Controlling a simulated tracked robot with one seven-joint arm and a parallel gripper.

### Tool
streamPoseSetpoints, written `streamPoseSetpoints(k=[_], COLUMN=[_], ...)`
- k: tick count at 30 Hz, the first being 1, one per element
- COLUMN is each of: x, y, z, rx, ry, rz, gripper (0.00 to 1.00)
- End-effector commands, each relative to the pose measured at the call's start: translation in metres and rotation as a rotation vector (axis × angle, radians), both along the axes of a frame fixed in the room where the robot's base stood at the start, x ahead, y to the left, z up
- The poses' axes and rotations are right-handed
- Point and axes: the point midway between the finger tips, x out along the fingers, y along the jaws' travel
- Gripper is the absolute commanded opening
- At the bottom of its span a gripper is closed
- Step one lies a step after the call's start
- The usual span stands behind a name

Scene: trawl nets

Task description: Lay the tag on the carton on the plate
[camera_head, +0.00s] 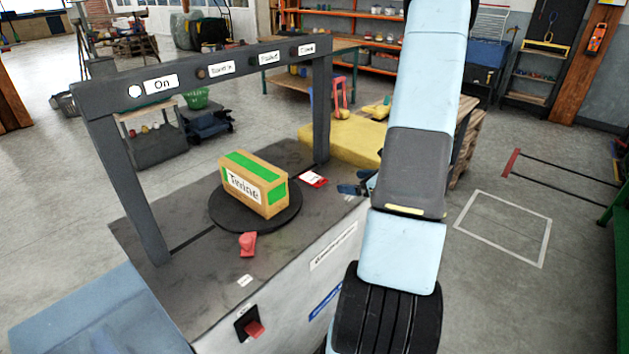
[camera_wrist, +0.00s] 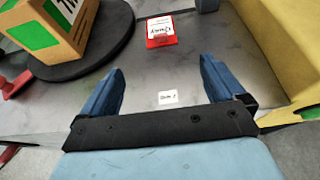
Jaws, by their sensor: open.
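The tag (camera_head: 313,179), a small red card with a white written face, lies flat on the dark bench top right of the plate. In the wrist view the tag (camera_wrist: 160,30) is at the top, beyond my fingertips. The carton (camera_head: 252,185) is brown with green patches and a "Twine" label, and sits on the round black plate (camera_head: 228,221). The carton (camera_wrist: 42,28) and plate (camera_wrist: 100,62) are cut off at upper left in the wrist view. My gripper (camera_wrist: 160,64) is open and empty, with nothing between its blue fingers; in the head view my arm partly hides it.
A dark frame (camera_head: 210,67) with labelled knobs arches over the bench (camera_head: 200,285). A red object (camera_head: 247,244) stands in front of the plate. A small white label (camera_wrist: 167,97) is on the bench between my fingers. A yellow block (camera_head: 345,140) adjoins the bench's right side.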

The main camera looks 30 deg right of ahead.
Motion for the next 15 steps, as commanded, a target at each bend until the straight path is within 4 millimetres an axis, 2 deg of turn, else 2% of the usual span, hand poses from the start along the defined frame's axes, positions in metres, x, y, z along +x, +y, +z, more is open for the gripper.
streamPoseSetpoints(k=[15], x=[0.066], y=[0.023], z=[-0.029], rx=[0.001], ry=[0.001], rz=[0.000], gripper=[0.96])
